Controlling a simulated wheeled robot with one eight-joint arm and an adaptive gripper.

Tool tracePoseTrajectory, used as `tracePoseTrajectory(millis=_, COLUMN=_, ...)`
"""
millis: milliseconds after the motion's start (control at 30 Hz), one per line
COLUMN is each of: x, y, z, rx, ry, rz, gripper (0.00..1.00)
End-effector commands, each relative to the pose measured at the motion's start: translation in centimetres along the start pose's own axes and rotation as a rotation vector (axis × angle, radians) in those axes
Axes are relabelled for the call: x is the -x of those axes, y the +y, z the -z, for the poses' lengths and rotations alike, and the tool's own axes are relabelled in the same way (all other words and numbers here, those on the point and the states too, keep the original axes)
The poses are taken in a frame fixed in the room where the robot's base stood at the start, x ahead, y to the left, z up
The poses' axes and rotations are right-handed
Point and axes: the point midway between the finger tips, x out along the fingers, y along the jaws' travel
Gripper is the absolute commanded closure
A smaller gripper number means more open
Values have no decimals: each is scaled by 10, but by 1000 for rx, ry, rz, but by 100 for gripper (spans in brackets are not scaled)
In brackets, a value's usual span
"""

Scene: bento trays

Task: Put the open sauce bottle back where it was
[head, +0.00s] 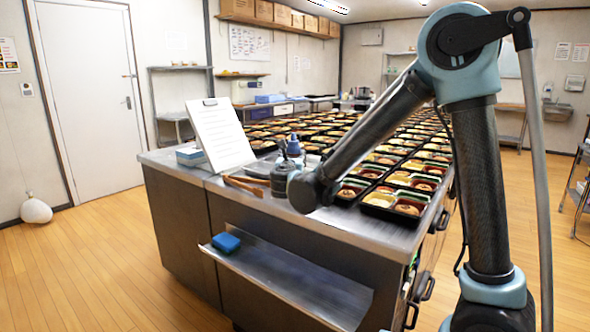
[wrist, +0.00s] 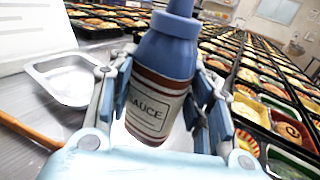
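The sauce bottle (wrist: 155,95) stands roughly upright in the middle of the wrist view, with a blue top and nozzle and a label reading SAUCE. Its blue top also shows in the head view (head: 293,146), near the back of the metal counter's left part. My gripper (wrist: 165,88) has one finger on each side of the bottle, with the pads against its sides, and appears shut on it. In the head view my arm and wrist cover the lower bottle.
A shallow metal tray (wrist: 62,68) lies left of the bottle, near wooden tongs (head: 243,185). A clipboard (head: 221,138) stands behind. Rows of filled bento trays (head: 380,212) cover the counter (head: 365,235) to the right. A blue sponge (head: 226,243) sits on the lower shelf.

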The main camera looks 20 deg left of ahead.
Motion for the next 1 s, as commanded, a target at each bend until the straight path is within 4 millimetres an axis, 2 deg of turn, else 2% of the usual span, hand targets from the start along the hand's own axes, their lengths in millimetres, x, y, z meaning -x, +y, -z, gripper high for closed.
tracePoseTrajectory(millis=100, x=-1, y=0, z=16, rx=0, ry=0, rz=0, gripper=59)
tracePoseTrajectory(millis=233, x=0, y=0, z=29, rx=0, ry=0, rz=0, gripper=59)
tracePoseTrajectory(millis=667, x=-1, y=-2, z=35, rx=0, ry=0, rz=3, gripper=59)
tracePoseTrajectory(millis=700, x=-1, y=-2, z=34, rx=0, ry=0, rz=3, gripper=47)
tracePoseTrajectory(millis=767, x=-1, y=-2, z=34, rx=0, ry=0, rz=3, gripper=34)
tracePoseTrajectory(millis=1000, x=-1, y=-2, z=34, rx=0, ry=0, rz=3, gripper=34)
